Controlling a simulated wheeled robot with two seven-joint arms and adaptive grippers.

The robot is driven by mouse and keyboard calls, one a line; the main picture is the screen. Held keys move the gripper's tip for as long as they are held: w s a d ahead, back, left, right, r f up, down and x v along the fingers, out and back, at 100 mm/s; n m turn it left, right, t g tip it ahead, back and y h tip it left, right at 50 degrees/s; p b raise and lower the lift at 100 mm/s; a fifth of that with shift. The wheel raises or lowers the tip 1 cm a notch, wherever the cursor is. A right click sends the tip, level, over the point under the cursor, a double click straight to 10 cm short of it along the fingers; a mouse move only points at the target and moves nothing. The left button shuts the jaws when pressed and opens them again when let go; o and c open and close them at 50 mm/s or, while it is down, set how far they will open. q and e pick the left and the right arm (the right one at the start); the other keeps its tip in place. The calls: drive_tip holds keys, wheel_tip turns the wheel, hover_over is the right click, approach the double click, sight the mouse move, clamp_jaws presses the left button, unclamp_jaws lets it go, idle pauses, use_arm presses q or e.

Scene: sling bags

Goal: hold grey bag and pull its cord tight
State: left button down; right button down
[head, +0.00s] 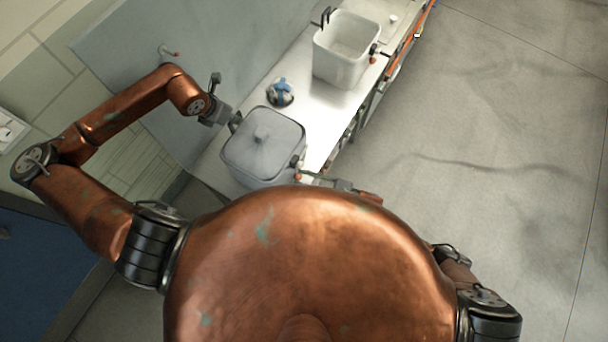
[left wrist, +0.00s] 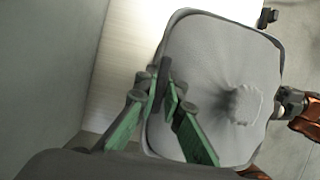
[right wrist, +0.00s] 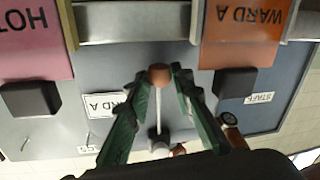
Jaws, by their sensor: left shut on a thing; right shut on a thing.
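The grey bag (head: 262,150) stands upright on the near end of the counter. Its top is drawn together into a gathered tuft in the middle, also seen in the left wrist view (left wrist: 215,60). My left gripper (head: 228,117) is shut on the dark handle (left wrist: 160,82) at the bag's left side. In the head view the right gripper is beside the bag's right side, partly hidden by my body.
The bright counter (head: 315,125) carries a blue and dark object (head: 280,92) behind the bag and an open pale bin (head: 340,62) farther off. A grey wall panel (head: 215,50) stands at the left. Labelled fronts, including an orange card (right wrist: 243,35), line the counter side. Floor at right is clear.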

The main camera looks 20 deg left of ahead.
drive_tip(key=c, duration=1.7)
unclamp_jaws()
